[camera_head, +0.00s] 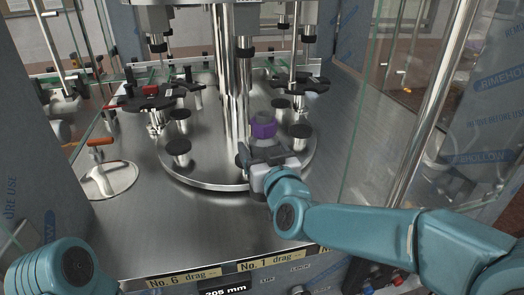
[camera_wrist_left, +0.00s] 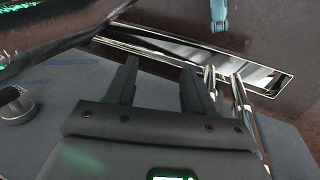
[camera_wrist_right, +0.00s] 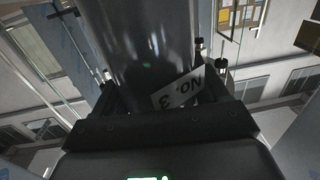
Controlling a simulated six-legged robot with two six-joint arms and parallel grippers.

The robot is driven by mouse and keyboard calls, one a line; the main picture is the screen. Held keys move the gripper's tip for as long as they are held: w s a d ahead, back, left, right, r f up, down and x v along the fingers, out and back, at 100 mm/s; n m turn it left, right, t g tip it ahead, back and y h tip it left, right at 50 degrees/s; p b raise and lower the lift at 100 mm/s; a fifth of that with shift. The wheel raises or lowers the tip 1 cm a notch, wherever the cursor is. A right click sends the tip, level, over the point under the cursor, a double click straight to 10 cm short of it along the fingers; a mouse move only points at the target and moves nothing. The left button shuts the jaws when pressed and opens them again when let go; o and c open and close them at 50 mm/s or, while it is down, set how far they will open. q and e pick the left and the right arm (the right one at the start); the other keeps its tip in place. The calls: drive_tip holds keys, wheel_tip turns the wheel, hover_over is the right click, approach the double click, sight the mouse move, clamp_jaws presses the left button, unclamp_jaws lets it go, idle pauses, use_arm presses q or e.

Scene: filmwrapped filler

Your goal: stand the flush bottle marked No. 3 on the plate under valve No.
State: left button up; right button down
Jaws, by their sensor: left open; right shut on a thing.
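My right gripper (camera_head: 266,158) is shut on the flush bottle, whose purple part (camera_head: 263,127) shows above the fingers over the round steel turntable. In the right wrist view, the dark bottle (camera_wrist_right: 150,45) fills the space between the fingers and bears a tilted, upside-down "No. 3" label (camera_wrist_right: 178,92). Small dark round plates stand on the turntable, two on the left (camera_head: 177,147) and two on the right (camera_head: 300,131). Whether the bottle touches a plate cannot be told. Valves hang above, at left (camera_head: 157,45) and right (camera_head: 308,38). My left gripper (camera_wrist_left: 157,82) is open and empty.
A steel column (camera_head: 231,90) rises from the turntable (camera_head: 205,183). Black star-shaped guides flank it, left (camera_head: 150,98) and right (camera_head: 300,84). Front labels read "No. 6 drag" (camera_head: 183,278) and "No. 1 drag" (camera_head: 270,262). Glass panels enclose the sides.

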drive_tip(key=d+f+p+x, duration=0.1)
drive_tip(key=p+x, duration=0.3)
drive_tip(key=x, duration=1.3)
drive_tip(key=shift+w+f, duration=0.4)
drive_tip(key=shift+f, duration=0.1)
idle(0.5)
drive_tip(key=shift+d+f, duration=0.1)
drive_tip(key=shift+f, duration=0.15)
idle(1.1)
